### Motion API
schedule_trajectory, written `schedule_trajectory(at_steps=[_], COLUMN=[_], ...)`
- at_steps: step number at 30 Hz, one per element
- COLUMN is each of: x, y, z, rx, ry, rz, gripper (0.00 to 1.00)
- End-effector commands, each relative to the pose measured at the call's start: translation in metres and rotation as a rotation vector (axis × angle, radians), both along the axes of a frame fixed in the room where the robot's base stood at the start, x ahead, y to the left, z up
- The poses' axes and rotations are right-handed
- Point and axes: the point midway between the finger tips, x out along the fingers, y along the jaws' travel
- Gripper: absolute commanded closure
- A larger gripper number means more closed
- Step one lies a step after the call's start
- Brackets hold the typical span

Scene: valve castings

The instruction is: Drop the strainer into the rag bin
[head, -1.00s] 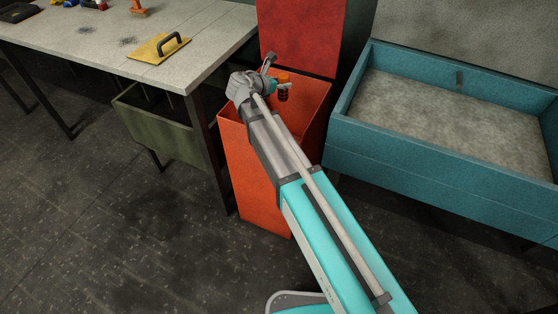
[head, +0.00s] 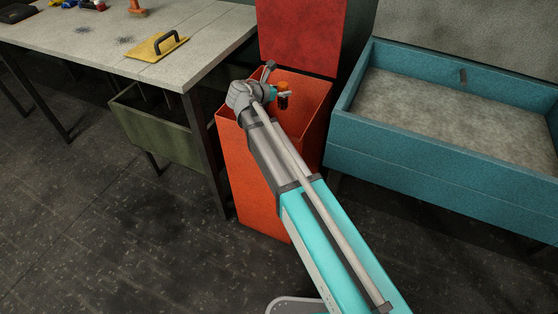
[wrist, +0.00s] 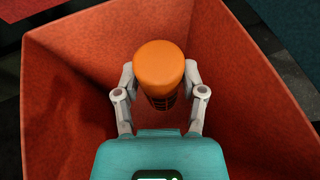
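The strainer (wrist: 160,68) has an orange cap and a dark slotted body. My gripper (wrist: 160,95) is shut on it, one finger on each side. In the head view the strainer (head: 283,88) hangs upright from my gripper (head: 277,93). The orange-red rag bin (head: 250,170) stands open with its red lid (head: 298,35) raised behind. The strainer is over the bin's opening in both views. In the wrist view the bin's walls (wrist: 70,100) surround the strainer and my gripper. The bottom of the bin is in shadow.
A grey workbench (head: 100,40) stands left of the bin, with a yellow float (head: 155,48) near its edge. A green crate (head: 165,135) sits under the bench. A blue sand-filled trough (head: 440,160) stands to the right. The floor in front is clear.

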Motion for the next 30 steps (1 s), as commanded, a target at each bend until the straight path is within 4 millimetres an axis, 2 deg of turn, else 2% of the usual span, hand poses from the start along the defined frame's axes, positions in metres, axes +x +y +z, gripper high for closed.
schedule_trajectory(at_steps=[1,5,20,30], x=[0.000,0.000,0.000,0.000], y=[0.000,0.000,0.000,0.001], z=[0.000,0.000,0.001,0.019], rx=[0.000,0.000,0.000,0.000], ry=[0.000,0.000,0.000,0.000], rz=[0.000,0.000,0.000,0.001], gripper=[0.33,0.09,0.09,0.09])
